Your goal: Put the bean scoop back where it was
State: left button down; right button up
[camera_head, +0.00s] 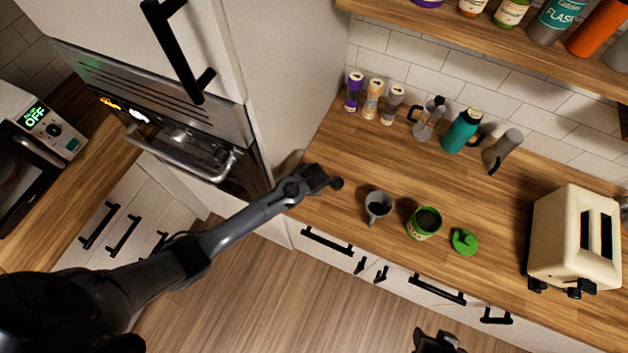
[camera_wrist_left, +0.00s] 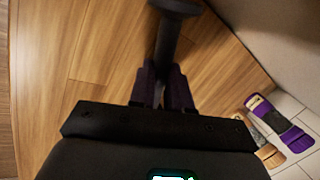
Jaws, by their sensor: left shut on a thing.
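My left gripper (camera_head: 322,179) is over the left end of the wooden counter and is shut on a small dark thing, which looks like the bean scoop (camera_head: 337,183). In the left wrist view the scoop (camera_wrist_left: 167,50) is black and sticks out from between the fingers, its round end at the top edge. A green canister (camera_head: 424,223) with dark contents stands open on the counter, right of the gripper. Its likely lid, a green one (camera_head: 464,242), lies beside it. My right gripper (camera_head: 437,343) shows at the bottom edge; its fingers are unclear.
A grey cup (camera_head: 377,206) stands between the left gripper and the canister. Several bottles, a moka pot (camera_head: 429,119) and a teal flask (camera_head: 462,131) line the back wall. A cream toaster (camera_head: 574,240) stands at the right. A tall white cabinet (camera_head: 290,60) rises behind the left gripper.

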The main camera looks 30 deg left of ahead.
pick_arm(q)
jog(key=c, duration=1)
grip_release()
jog(key=v, duration=1)
jog(key=s+d+n+g+h+p, duration=0.1)
jog(key=s+p, duration=0.2)
jog(key=s, duration=0.6)
jog(key=s+d+g+p, duration=0.1)
jog(key=s+g+p, duration=0.15)
jog(key=s, duration=0.55)
jog(key=s+r+n+t+p, duration=0.1)
jog(key=s+r+n, duration=0.1)
jog(key=r, duration=0.3)
jog(key=s+a+r+n+t+h, duration=0.1)
jog(key=s+r+n, duration=0.1)
jog(key=r+n, duration=0.2)
jog(key=s+a+r+n+t+p, duration=0.1)
jog(key=s+r+n, duration=0.1)
jog(key=r, duration=0.4)
jog(key=shift+r+n+p, duration=0.2)
jog(key=shift+n+p, duration=0.15)
jog(key=shift+n, duration=0.25)
